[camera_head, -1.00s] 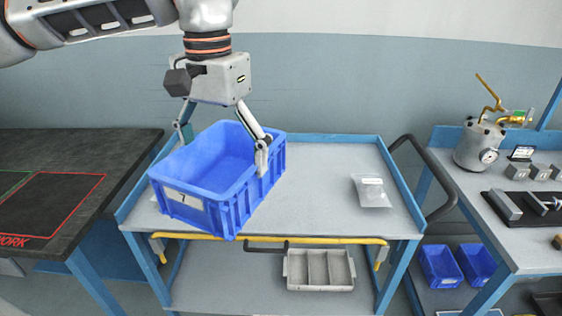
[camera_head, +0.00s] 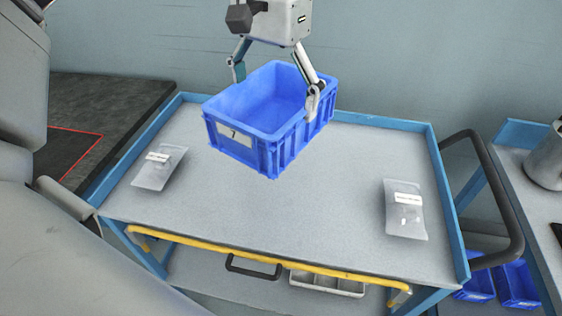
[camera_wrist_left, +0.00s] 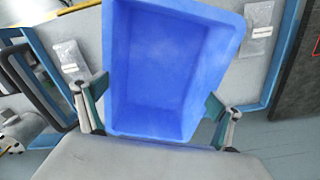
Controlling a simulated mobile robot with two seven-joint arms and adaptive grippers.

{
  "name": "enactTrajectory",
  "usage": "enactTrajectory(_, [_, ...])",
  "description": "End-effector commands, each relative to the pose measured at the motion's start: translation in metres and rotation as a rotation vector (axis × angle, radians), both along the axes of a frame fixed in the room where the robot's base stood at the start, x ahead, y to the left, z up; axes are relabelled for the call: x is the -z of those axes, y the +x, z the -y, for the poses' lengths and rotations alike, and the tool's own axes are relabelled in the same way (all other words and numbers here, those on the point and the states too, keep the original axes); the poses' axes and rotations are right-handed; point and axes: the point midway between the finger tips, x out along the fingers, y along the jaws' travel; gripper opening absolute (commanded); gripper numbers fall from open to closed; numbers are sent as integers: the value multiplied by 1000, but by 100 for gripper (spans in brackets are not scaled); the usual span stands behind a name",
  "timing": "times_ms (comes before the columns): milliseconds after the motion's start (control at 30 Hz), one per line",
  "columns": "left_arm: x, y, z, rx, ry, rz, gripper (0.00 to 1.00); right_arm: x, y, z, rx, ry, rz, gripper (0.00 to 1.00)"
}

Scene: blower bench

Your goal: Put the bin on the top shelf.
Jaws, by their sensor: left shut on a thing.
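The blue bin (camera_head: 262,115), with a label reading 7, is over the back middle of the cart's top shelf (camera_head: 300,205). It is upright and looks empty inside. My left gripper (camera_head: 276,85) comes down from above, its fingers on opposite side walls of the bin, shut on it. The left wrist view shows the bin (camera_wrist_left: 165,70) between the two fingers (camera_wrist_left: 157,108). I cannot tell whether the bin's base touches the shelf. My right gripper is not in view.
Clear bags lie on the shelf at left (camera_head: 158,168) and right (camera_head: 405,210). The shelf's front middle is clear. A yellow bar (camera_head: 265,262) runs along the front, and a black handle (camera_head: 490,190) is on the right. A dark bench (camera_head: 95,105) stands left. A grey tray (camera_head: 325,283) sits below.

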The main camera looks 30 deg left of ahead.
Motion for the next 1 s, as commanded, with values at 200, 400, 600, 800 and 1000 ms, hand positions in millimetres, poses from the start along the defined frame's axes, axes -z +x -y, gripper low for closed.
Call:
enactTrajectory(200, [60, -1, 0, 1, -1, -8, 66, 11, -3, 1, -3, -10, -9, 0])
enactTrajectory(400, [105, -1, 0, 1, 0, -6, 66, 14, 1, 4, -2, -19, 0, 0])
enactTrajectory(600, [129, 0, 0, -1, 0, -3, 66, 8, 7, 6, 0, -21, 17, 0])
enactTrajectory(800, [141, 0, 0, 0, -1, -3, 66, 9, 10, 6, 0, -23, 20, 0])
enactTrajectory(1000, [170, 0, 0, -1, 0, -5, 66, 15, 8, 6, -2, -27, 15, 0])
